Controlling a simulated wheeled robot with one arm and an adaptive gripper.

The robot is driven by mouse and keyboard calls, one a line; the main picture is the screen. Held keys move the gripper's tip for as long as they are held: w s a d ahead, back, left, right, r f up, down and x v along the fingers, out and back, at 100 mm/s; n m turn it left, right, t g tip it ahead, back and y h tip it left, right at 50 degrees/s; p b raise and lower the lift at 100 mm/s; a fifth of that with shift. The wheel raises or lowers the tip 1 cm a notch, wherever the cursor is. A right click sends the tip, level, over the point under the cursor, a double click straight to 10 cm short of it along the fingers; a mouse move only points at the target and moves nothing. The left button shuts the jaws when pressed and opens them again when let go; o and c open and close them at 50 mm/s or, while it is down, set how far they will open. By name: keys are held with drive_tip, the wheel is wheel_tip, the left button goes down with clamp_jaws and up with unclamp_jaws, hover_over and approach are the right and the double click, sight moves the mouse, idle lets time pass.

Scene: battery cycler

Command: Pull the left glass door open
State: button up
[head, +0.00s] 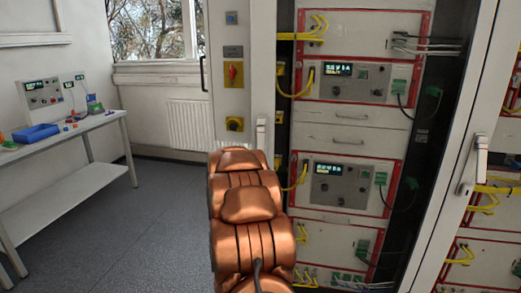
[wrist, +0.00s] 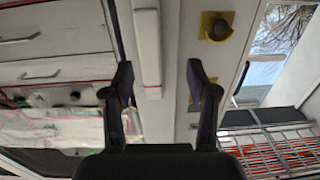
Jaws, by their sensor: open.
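The left glass door (head: 262,60) of the cabinet has a pale upright frame, and I see no clear gap at its edge. Its pale vertical handle (head: 261,133) stands just above my copper arm in the head view. In the wrist view the handle (wrist: 148,52) is a light bar running down between the fingers of my gripper (wrist: 161,85). The two dark fingers are apart, one on each side of it, with room on both sides. I cannot tell how far they reach around it in depth. My arm hides the gripper in the head view.
Another door handle (head: 472,165) is on the frame at the right. A panel with a red switch (head: 233,74) is left of the door. A bench (head: 68,130) with a blue tray (head: 36,133) stands at the far left. The grey floor (head: 150,215) between is clear.

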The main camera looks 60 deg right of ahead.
sight(260, 148)
drive_tip(key=d, duration=0.2)
drive_tip(key=shift+s+d+r+h+p, duration=0.25)
drive_tip(key=shift+s+d+h+p, duration=0.05)
drive_tip(key=shift+f+p+x, duration=0.2)
drive_tip(key=shift+p+x, duration=0.75)
drive_tip(key=shift+x, duration=2.2)
clamp_jaws()
